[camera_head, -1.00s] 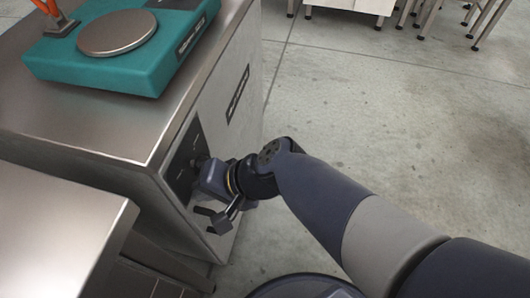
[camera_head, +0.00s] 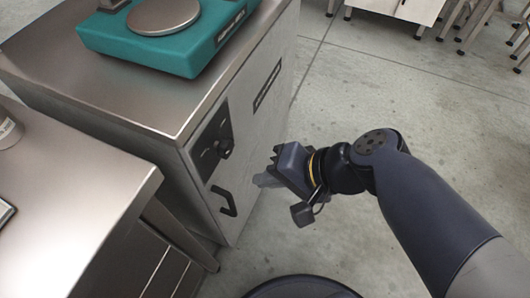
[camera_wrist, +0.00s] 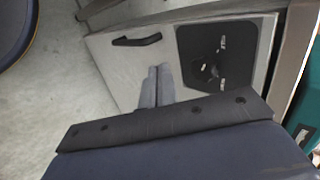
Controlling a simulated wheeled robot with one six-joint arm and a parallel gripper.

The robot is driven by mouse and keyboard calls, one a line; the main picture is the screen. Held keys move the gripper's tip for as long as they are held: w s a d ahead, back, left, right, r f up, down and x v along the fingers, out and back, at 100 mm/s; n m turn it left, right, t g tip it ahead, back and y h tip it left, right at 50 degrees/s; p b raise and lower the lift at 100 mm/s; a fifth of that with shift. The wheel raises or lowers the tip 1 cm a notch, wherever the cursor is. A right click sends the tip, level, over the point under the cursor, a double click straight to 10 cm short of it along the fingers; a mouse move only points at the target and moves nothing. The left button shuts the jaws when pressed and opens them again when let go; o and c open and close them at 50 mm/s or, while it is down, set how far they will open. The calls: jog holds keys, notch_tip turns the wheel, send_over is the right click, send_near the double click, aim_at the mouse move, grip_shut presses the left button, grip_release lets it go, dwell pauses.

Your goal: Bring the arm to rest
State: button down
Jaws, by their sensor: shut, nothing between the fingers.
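My gripper (camera_head: 264,180) is in front of the steel cabinet (camera_head: 262,140), apart from its face, with open floor behind it. In the wrist view its two grey fingers (camera_wrist: 156,86) lie side by side, shut, with nothing held. On the cabinet face are a black panel with a knob (camera_head: 213,142) and a black bar handle (camera_head: 224,201) below it. Both also show in the wrist view, the panel (camera_wrist: 203,58) to the right of the fingers and the handle (camera_wrist: 137,40) above them.
A teal scale (camera_head: 190,48) with a round pan stands on the cabinet top. A lower steel counter (camera_head: 75,195) is at the left. Grey concrete floor (camera_head: 400,110) lies open to the right. White furniture and stool legs stand at the far right.

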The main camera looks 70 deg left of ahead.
jog(key=shift+v, duration=0.85)
jog(key=shift+f, duration=0.15)
jog(key=b, duration=0.3)
send_near(212, 179)
notch_tip(212, 179, down, 4)
jog(key=shift+s+a+r, duration=0.2)
jog(key=shift+s+a, duration=1.15)
jog(key=shift+s, duration=0.2)
